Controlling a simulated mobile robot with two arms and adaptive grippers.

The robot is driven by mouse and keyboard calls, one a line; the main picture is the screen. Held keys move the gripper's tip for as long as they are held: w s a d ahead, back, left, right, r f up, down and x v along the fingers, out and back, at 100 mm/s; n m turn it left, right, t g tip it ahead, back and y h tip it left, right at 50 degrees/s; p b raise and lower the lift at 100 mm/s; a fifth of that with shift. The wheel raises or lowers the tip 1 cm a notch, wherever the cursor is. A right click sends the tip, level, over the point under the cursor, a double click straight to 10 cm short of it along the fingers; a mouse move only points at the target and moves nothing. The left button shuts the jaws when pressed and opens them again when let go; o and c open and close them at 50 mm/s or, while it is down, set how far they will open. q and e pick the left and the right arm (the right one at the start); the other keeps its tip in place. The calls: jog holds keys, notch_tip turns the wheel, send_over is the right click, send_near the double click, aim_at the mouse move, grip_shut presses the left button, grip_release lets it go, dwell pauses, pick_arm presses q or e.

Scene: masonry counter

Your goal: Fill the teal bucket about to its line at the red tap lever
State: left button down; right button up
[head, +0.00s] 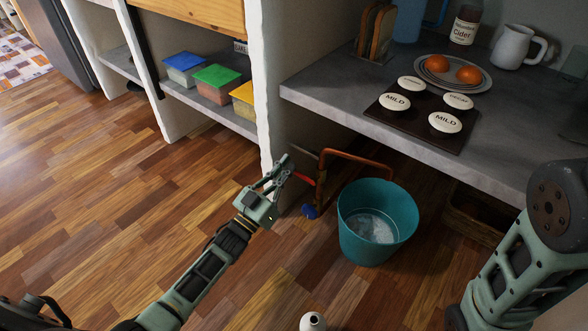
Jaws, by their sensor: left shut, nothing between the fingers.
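The teal bucket (350,245) stands upright on the wooden floor under the counter, with pale, foamy-looking water inside it. A copper pipe (358,158) arches behind and over the bucket's back left side. The red tap lever (304,179) sits at the left of the pipe, beside the white wall end. My left gripper (284,166) is shut and empty, with its fingers just left of the red lever; I cannot tell whether they touch it. The fill line and any falling stream cannot be made out. My right arm shows at the right edge, its gripper out of view.
A blue round handle (310,211) is low beside the pipe. A wicker basket (478,213) stands right of the bucket. Above, the grey counter (320,92) holds labelled jars, oranges on a plate and a jug. A white bottle-like object (312,322) is at the bottom edge.

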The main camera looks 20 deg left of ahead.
pick_arm(q)
jog(key=v, duration=0.8)
jog(key=shift+a, duration=0.2)
jog(key=shift+w+r, duration=0.1)
